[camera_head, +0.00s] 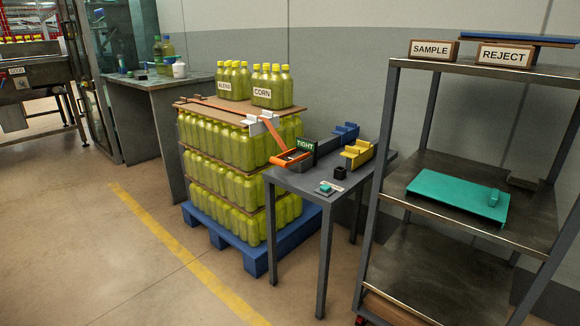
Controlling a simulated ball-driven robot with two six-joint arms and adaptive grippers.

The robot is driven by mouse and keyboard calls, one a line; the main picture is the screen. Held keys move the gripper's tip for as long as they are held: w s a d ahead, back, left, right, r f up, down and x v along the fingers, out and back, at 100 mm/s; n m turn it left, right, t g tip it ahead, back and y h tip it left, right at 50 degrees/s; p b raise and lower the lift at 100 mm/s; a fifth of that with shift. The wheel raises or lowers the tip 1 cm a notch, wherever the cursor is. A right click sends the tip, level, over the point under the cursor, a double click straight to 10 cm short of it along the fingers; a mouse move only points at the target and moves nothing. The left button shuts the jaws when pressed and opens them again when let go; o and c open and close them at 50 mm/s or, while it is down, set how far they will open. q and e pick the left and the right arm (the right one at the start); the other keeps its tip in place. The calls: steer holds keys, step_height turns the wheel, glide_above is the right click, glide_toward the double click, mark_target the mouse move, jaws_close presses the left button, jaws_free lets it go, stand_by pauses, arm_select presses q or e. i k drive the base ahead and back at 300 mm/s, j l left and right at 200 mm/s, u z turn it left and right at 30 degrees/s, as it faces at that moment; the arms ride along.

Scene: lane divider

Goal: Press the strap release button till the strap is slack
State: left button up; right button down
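A small teal button (326,188) sits on a dark base near the front edge of a narrow grey table (300,184). I take it as the strap release button, with a small label beside it that is too small to read. An orange strap (272,132) runs from a grey bracket (262,123) at the top of the bottle stack down to an orange holder (290,159) on the table. A dark green sign (305,145) by the strap reads TIGHT. Neither of my grippers is in view.
A pallet stack of green bottles (235,190) stands left of the table, with BLEND and CORN bottle groups on top. Blue (345,134) and yellow (357,154) holders and a black block (340,173) share the table. A metal rack (470,170) stands close on the right.

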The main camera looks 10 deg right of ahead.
mark_target(325, 187)
steer(key=i+j, duration=0.35)
steer(key=i, duration=0.2)
steer(key=i+j, duration=0.35)
steer(key=i, duration=0.15)
steer(key=u, duration=0.05)
